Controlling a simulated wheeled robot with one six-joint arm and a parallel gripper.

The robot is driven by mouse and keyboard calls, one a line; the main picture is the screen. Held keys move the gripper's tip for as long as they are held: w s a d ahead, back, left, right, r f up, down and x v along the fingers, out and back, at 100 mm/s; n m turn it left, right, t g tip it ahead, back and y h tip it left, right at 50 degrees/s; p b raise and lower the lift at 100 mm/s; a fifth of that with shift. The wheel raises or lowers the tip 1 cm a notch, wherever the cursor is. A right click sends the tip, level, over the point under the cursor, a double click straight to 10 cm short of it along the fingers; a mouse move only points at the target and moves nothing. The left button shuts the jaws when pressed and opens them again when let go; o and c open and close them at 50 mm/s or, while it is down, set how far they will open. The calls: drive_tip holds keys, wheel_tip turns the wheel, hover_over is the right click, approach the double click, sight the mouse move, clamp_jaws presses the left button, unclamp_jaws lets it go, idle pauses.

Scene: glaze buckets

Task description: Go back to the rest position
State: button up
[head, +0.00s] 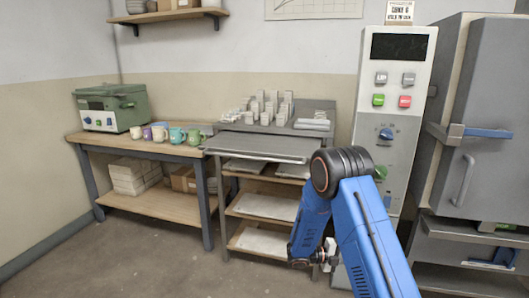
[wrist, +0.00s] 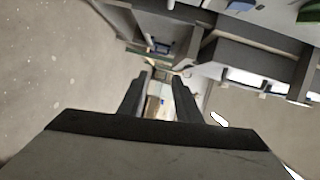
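My blue arm with a dark elbow joint rises in the lower right of the head view and bends down in front of the shelf rack and the control column. My gripper (head: 322,254) hangs low there, partly hidden by my arm. In the wrist view my gripper (wrist: 160,82) has its two dark fingers apart, with nothing held between them. No glaze bucket can be made out in either view.
A wooden table (head: 150,147) at left holds a green machine (head: 111,107) and several mugs. A shelf rack (head: 262,149) stands beside it. A control column (head: 392,120) and a grey kiln (head: 480,120) stand at right. Floor (head: 150,265) at front left is clear.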

drive_tip(key=s+d+r+m+g+y, duration=0.25)
drive_tip(key=s+r+m+y, duration=0.45)
drive_tip(key=s+r+m, duration=1.2)
drive_tip(key=s+a+r+m+t+y, duration=0.3)
drive_tip(key=s+a+m+y, duration=0.1)
drive_tip(key=s+m, duration=0.5)
drive_tip(key=s+a+r+m+t+y, duration=0.3)
drive_tip(key=s+a+m, duration=0.4)
drive_tip(key=s, duration=0.6)
drive_tip(key=r+m+y, duration=0.1)
drive_tip(key=m+y, duration=0.1)
drive_tip(key=shift+s+m+y, duration=0.2)
drive_tip(key=shift+m+y, duration=0.1)
drive_tip(key=shift+m, duration=0.1)
drive_tip(key=shift+a, duration=0.1)
